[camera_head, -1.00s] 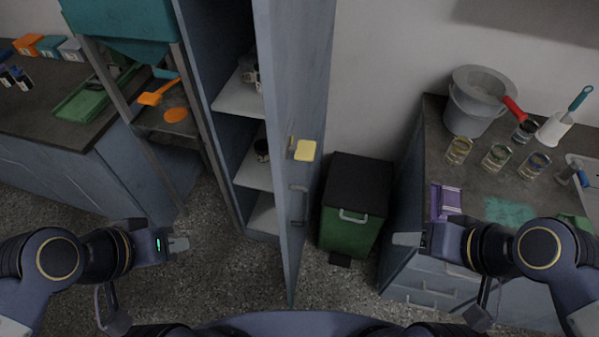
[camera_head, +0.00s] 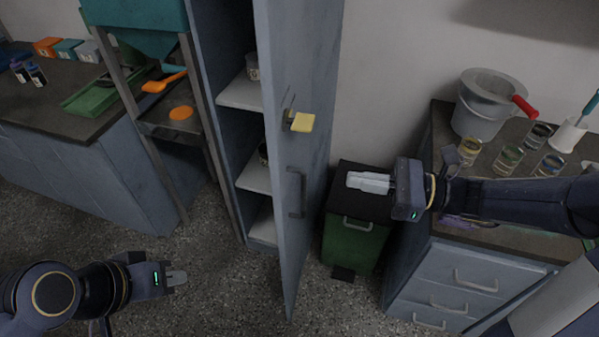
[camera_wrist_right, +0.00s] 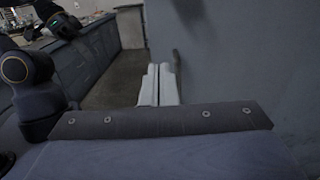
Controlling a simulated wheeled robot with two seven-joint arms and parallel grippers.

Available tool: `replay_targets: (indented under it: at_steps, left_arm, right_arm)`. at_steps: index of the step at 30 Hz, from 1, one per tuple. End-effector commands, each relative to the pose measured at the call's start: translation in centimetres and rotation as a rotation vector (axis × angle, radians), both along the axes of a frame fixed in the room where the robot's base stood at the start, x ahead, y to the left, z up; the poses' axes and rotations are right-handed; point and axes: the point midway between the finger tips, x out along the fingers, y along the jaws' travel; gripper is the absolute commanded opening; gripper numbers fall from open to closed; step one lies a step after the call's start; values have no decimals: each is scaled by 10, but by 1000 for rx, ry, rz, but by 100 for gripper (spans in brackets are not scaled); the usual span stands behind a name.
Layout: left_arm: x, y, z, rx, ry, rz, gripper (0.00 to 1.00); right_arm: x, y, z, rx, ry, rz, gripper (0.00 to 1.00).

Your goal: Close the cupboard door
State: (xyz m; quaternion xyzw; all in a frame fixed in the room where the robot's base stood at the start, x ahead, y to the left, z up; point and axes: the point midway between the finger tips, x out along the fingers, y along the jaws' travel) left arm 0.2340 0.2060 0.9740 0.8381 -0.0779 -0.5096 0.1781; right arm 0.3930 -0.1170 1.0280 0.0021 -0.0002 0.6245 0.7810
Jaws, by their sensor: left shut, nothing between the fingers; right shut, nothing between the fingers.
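The tall grey-blue cupboard (camera_head: 219,60) stands in the middle of the head view with its door (camera_head: 300,60) swung wide open toward me. White shelves (camera_head: 243,93) with small jars show inside. The door's outer face carries a dark bar handle (camera_head: 297,193) and a yellow tag (camera_head: 301,122). My right gripper (camera_head: 350,181) is shut and empty, to the right of the door and apart from it, above the bin. In the right wrist view its fingers (camera_wrist_right: 158,85) are together beside a grey-blue panel. My left gripper (camera_head: 184,279) is shut and empty, low over the floor left of the door.
A green bin (camera_head: 352,245) with a black lid stands right of the door. The right counter (camera_head: 425,150) holds a grey bucket (camera_head: 487,105) and several glass jars. A metal stand (camera_head: 150,125) is left of the cupboard. Speckled floor (camera_head: 225,300) is free before the cupboard.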

Motion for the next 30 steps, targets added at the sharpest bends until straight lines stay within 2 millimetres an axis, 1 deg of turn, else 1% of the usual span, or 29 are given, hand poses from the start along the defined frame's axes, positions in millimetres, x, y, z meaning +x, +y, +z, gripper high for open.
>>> replay_targets:
  at_steps: [1,9,15,18,21,30]
  left_arm:
    - [0,0,2,0,0,0,0]
    - [0,0,7,0,0,0,0]
    - [0,0,10,0,0,0,0]
    - [0,0,11,0,0,0,0]
    - [0,0,12,0,0,0,0]
    - [0,0,11,0,0,0,0]
  right_arm:
    - [1,11,1,1,0,7,0]
    - [13,69,1,-2,-1,8,0]
    - [21,100,1,-3,-1,6,0]
    - [23,108,0,-3,0,4,0]
    - [24,113,0,-2,-2,3,0]
    - [25,114,0,-3,-2,1,0]
